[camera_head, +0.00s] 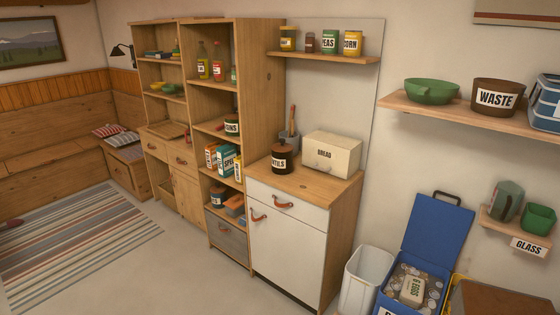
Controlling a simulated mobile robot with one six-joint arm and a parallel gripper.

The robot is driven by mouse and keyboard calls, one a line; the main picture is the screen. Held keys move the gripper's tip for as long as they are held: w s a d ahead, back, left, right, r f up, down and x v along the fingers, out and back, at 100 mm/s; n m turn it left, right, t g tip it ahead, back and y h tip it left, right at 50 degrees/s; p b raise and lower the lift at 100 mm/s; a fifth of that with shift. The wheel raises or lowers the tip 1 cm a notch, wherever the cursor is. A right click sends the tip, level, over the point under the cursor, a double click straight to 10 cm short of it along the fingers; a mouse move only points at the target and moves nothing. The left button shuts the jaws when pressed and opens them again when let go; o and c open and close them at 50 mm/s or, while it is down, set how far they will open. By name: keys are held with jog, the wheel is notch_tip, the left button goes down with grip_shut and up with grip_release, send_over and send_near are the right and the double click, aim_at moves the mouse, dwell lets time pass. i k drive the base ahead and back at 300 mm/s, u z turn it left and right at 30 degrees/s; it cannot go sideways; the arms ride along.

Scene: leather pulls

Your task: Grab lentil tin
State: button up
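A dark round tin (282,159) with a knobbed lid stands upright on the wooden top of the white cabinet, near its left side. Its white label shows letters that look like the end of "LENTILS"; the start is not readable. Nothing is touching it from above. My gripper is not in this view.
A cream bread box (332,153) and a utensil pot (289,138) stand close to the tin. Above is a wall shelf (325,59) with several tins. A tall shelf unit (262,75) rises at the left. A white bin (365,280) and blue crate (437,231) stand right; floor in front is clear.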

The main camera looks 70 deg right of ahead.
aim_at(282, 163)
jog(key=z, duration=0.15)
jog(key=i, duration=0.8)
jog(key=z, duration=0.6)
jog(key=i, duration=0.75)
jog(key=z, duration=0.3)
